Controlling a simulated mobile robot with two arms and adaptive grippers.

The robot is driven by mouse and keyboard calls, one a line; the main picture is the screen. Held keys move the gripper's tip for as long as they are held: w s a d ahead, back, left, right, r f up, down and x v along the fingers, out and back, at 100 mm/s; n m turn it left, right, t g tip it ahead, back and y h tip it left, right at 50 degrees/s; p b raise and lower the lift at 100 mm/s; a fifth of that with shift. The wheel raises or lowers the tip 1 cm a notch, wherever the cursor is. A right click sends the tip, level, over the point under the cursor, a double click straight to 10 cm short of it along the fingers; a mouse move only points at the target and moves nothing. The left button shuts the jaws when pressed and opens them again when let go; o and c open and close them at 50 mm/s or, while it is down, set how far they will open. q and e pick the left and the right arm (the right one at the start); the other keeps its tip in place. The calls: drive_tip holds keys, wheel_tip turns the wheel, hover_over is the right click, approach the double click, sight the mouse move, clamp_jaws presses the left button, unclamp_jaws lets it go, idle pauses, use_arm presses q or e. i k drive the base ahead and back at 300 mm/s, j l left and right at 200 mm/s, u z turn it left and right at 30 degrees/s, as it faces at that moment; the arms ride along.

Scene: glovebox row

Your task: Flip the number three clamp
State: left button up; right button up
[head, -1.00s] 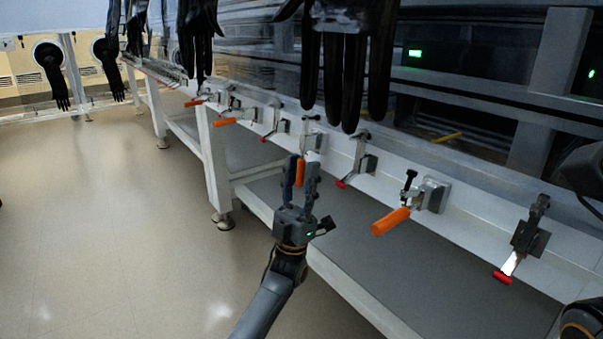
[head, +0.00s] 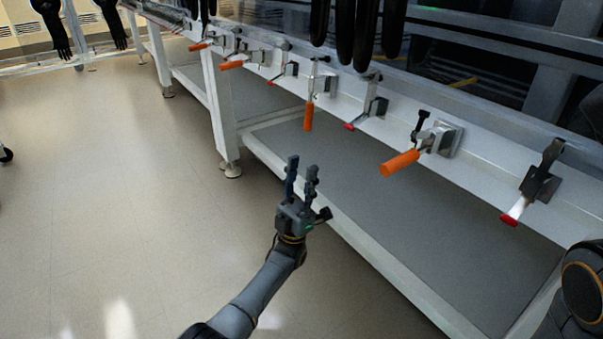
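A row of toggle clamps is fixed along the white rail in the head view; no numbers are legible, so I cannot tell which is number three. One clamp (head: 319,80) has an orange handle (head: 309,117) hanging straight down. Another orange-handled clamp (head: 438,136) has its handle sticking out toward the lower left. Red-tipped clamps stand at middle (head: 374,106) and right (head: 540,183). My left gripper (head: 301,170) is open and empty, pointing up, below the hanging orange handle and apart from it. My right gripper is not in view.
More clamps (head: 234,62) continue along the rail at far left. Black gloves (head: 350,30) hang above the rail. A grey lower shelf (head: 390,195) with a white front edge and a table leg (head: 222,115) lie below.

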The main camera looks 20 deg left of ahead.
sight(239, 63)
drive_tip(key=k, duration=1)
